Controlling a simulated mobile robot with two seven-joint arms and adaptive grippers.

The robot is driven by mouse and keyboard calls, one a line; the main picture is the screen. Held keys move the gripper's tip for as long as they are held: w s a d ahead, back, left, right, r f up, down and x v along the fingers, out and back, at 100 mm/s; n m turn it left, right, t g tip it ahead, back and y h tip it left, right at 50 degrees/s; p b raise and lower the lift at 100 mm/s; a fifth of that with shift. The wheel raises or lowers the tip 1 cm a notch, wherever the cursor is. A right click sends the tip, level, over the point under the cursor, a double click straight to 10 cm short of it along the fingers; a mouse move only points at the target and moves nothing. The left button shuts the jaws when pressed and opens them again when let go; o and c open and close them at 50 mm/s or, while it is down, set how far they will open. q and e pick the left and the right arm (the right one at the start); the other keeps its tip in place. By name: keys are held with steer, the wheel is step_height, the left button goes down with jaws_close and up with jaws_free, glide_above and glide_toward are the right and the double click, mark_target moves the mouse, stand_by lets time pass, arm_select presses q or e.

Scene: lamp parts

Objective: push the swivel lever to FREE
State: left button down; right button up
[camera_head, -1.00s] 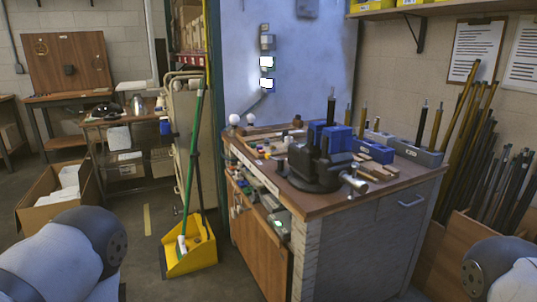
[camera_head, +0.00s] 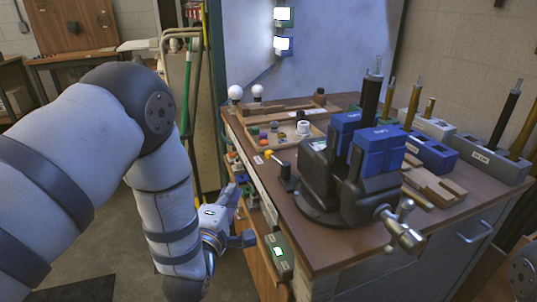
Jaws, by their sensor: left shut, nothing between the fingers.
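The vise (camera_head: 335,180) with blue jaw covers stands on the bench top, its round dark base on the wood. A small dark lever (camera_head: 287,176) stands at the left of the base, with a short rod toward a yellow-tipped end (camera_head: 268,155); I take it for the swivel lever. No FREE marking is readable. My left gripper (camera_head: 238,218) is beside the bench's left edge, low and left of the lever, apart from it. It is shut and empty.
The bench top (camera_head: 330,262) is bare at its front. A wooden tray (camera_head: 275,138) with small knobs lies behind the lever. A vise handle (camera_head: 402,230) sticks out at the front right. Dark rods in blocks (camera_head: 492,158) stand at right. A small green-lit box (camera_head: 279,254) hangs on the bench's left side.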

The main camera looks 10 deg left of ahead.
arm_select(q)
steer(key=w+d+b, duration=0.1)
steer(key=w+d, duration=0.1)
steer(key=w, duration=1.1)
steer(key=shift+r+b, duration=0.4)
steer(key=shift+r, duration=0.05)
arm_select(e)
steer(key=shift+s+f+g, duration=0.3)
steer(key=shift+s+f, duration=0.75)
arm_select(q)
steer(key=shift+w, duration=0.1)
steer(key=shift+w+h, duration=0.2)
steer(key=shift+h, duration=0.1)
